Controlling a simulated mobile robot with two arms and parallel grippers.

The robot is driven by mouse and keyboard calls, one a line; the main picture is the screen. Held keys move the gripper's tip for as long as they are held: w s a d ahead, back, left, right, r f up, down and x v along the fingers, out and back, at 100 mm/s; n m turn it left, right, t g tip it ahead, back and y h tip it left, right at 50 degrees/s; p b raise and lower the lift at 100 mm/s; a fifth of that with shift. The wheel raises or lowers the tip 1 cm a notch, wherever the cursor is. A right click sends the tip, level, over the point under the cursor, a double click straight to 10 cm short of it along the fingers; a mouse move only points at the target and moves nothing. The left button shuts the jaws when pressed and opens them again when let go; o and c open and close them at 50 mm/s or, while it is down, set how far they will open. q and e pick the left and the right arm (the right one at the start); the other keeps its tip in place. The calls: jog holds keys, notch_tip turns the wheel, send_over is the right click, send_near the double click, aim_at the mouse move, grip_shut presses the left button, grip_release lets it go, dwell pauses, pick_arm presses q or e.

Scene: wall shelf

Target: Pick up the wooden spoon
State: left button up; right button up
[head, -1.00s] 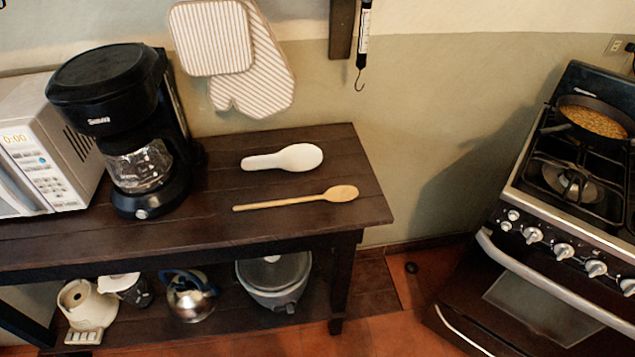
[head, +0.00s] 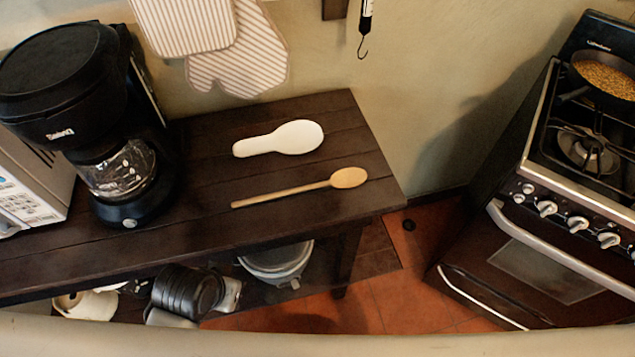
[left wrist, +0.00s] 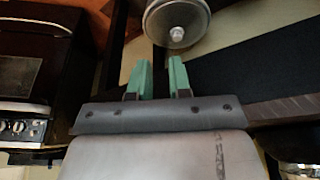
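The wooden spoon (head: 300,187) lies flat on the dark wooden table (head: 222,228), its bowl to the right near the table's right end and its handle to the left. Nothing touches it. My left gripper (left wrist: 161,65) shows in the left wrist view with two green fingers apart and nothing seen between them. The spoon is not seen in that view. My right gripper is not in view.
A white spoon rest (head: 281,139) lies just behind the spoon. A black coffee maker (head: 70,100) and microwave (head: 25,190) stand on the left. A lidded pot (head: 277,262) is on the lower shelf; its lid shows in the wrist view (left wrist: 185,22). A stove (head: 540,190) stands right.

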pick_arm(q)
jog(key=w+d+r+m+h, duration=0.3)
jog(key=w+d+r+m, duration=0.65)
jog(key=d+r, duration=0.35)
jog(key=m+g+y, duration=0.2)
jog(key=y, duration=0.3)
send_near(270, 196)
jog(key=f, duration=0.1)
jog(key=a+f, duration=0.1)
jog(key=shift+a+f, duration=0.1)
jog(key=shift+f, duration=0.3)
jog(key=f, duration=0.3)
jog(key=w+f, duration=0.1)
jog(key=f, duration=0.1)
jog(key=shift+w+d+f+p, duration=0.1)
jog(key=shift+d+f+p, duration=0.15)
jog(key=shift+f+p, duration=0.1)
grip_shut()
